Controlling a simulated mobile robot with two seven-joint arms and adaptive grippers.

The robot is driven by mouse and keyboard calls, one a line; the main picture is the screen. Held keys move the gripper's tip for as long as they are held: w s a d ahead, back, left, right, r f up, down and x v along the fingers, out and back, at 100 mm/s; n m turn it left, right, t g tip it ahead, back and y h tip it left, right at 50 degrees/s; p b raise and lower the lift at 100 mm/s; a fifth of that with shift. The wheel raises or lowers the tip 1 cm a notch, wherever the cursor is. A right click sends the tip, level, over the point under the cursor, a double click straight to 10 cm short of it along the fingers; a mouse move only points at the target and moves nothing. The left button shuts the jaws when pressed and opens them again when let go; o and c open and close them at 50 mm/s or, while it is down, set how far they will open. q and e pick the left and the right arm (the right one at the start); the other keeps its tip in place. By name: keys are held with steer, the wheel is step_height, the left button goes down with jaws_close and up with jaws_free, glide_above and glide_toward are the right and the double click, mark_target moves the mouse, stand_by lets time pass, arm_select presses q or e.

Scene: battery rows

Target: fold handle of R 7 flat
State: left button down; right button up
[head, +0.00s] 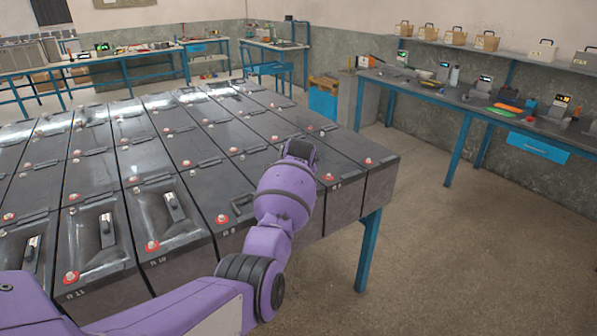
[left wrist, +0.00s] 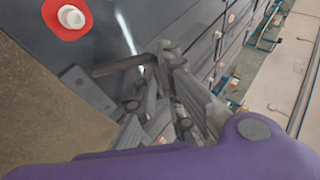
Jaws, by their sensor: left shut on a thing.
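The R 7 battery seems to be the one by the small front label right of my wrist in the head view (head: 338,186); the label is too small to read surely. My left arm reaches over the front row, and its wrist hides the gripper and handle there. In the left wrist view my left gripper (left wrist: 168,85) is shut on a dark bar handle (left wrist: 122,65), whose bar runs left from the fingers, off the dark battery top. The handle's far end is hidden by the fingers. A red-and-white terminal cap (left wrist: 70,17) lies beyond the handle. My right gripper is out of view.
Dark batteries with red terminals stand in tight rows on a blue-legged table (head: 368,250). Nearby front-row batteries carry handles, such as one on R 9 (head: 242,204). A workbench (head: 450,98) with tools stands right; the floor between is clear.

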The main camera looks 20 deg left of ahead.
arm_select(q)
steer(key=shift+w+a+f+g+h, duration=0.3)
steer(key=shift+a+f+g+h, duration=0.1)
steer(key=shift+a+g+h, duration=0.15)
steer(key=shift+w+a+f+n+g+h+b, duration=0.15)
steer(key=shift+f+n+g+h+b, duration=0.25)
steer(key=shift+f+g+h+b, duration=0.2)
steer(key=shift+w+f+g+h, duration=0.1)
steer(key=shift+f+g+h, duration=0.05)
steer(key=shift+g+h, duration=0.25)
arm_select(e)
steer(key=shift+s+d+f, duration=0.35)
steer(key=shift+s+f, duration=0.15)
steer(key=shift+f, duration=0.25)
arm_select(q)
steer(key=shift+b, duration=0.3)
steer(key=shift+h, duration=0.25)
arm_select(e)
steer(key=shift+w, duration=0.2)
